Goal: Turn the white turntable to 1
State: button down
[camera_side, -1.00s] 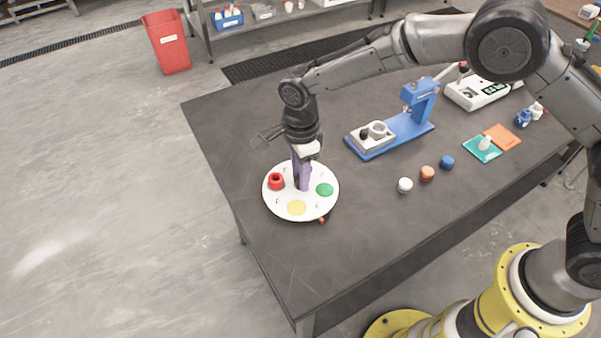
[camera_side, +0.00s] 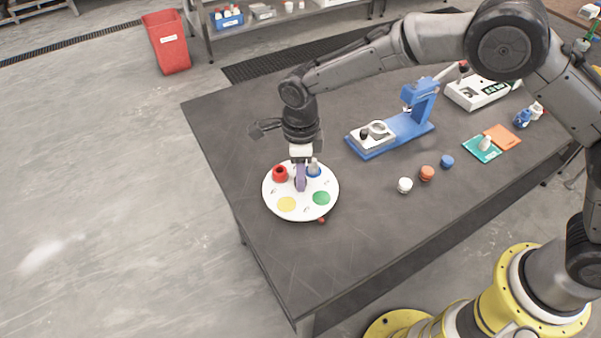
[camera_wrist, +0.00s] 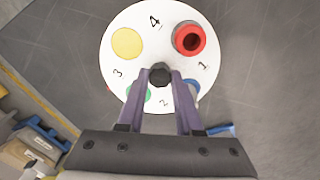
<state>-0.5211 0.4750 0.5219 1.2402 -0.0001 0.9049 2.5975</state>
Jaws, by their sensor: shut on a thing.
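The white turntable (camera_side: 303,208) lies on the dark table, with a red ring-shaped piece (camera_side: 281,173), a yellow disc (camera_side: 287,204), a green disc (camera_side: 321,198) and a blue spot with a grey piece (camera_side: 314,170). In the wrist view the turntable (camera_wrist: 122,72) shows the numbers 1 to 4, with 1 to the right, beside the red piece (camera_wrist: 189,39). My gripper (camera_side: 300,186) points down at the turntable's middle. In the wrist view my gripper (camera_wrist: 160,80) is shut on the dark centre knob (camera_wrist: 160,73). Its fingers partly hide the green and blue spots.
A small red marker (camera_side: 322,220) sits at the turntable's front edge. A blue stand (camera_side: 405,127) is behind to the right. White (camera_side: 405,185), orange (camera_side: 427,173) and blue (camera_side: 447,162) pieces stand farther right. The front table area is clear.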

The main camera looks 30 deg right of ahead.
jog(key=shift+r+m, duration=0.1)
jog(key=shift+m, duration=2.2)
jog(key=c, duration=0.6)
grip_release()
notch_tip(320, 180, up, 14)
jog(key=shift+f, duration=0.15)
